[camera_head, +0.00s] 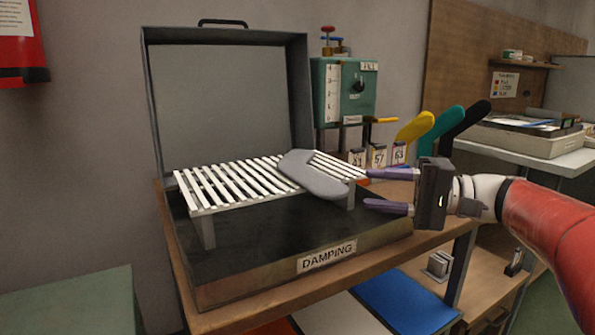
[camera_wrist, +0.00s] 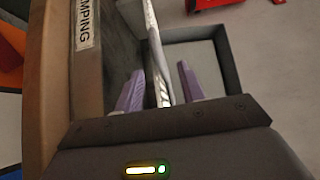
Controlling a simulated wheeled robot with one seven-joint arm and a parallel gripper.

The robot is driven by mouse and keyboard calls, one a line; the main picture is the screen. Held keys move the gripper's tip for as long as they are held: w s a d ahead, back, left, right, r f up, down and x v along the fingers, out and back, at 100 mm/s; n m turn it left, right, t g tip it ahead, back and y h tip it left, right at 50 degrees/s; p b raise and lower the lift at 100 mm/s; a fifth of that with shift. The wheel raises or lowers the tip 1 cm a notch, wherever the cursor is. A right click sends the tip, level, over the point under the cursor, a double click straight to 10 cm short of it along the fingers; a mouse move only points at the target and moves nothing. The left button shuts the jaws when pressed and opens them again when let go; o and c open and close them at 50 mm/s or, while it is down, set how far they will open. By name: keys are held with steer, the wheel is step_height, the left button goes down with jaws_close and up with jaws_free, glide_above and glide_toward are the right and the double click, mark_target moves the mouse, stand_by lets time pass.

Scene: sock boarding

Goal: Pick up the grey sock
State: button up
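The grey sock (camera_head: 312,174) lies flat across the right part of a white slatted rack (camera_head: 210,188) in the head view, its foot end overhanging the front edge. The rack stands in the open box labelled DAMPING (camera_head: 245,275). My gripper (camera_head: 366,189) is to the right of the sock, with its two purple fingers spread, one above the other, pointing left. The fingers look empty in the head view. In the wrist view, the rack (camera_wrist: 152,30) appears edge-on beyond and between the open fingers (camera_wrist: 160,76); I cannot clearly make out the sock there.
The box's raised lid (camera_head: 228,100) stands behind the rack. A green control unit (camera_head: 345,92) is at its right rear. Yellow, teal and black sock-shaped boards (camera_head: 440,130) stand close behind my gripper. A side table (camera_head: 550,150) with a tray is farther right.

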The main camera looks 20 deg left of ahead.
glide_toward(301, 183)
steer(key=a, duration=0.5)
steer(key=shift+a+f, duration=0.1)
steer(key=shift+f, duration=0.1)
steer(key=shift+c, duration=0.2)
steer(key=c, duration=0.8)
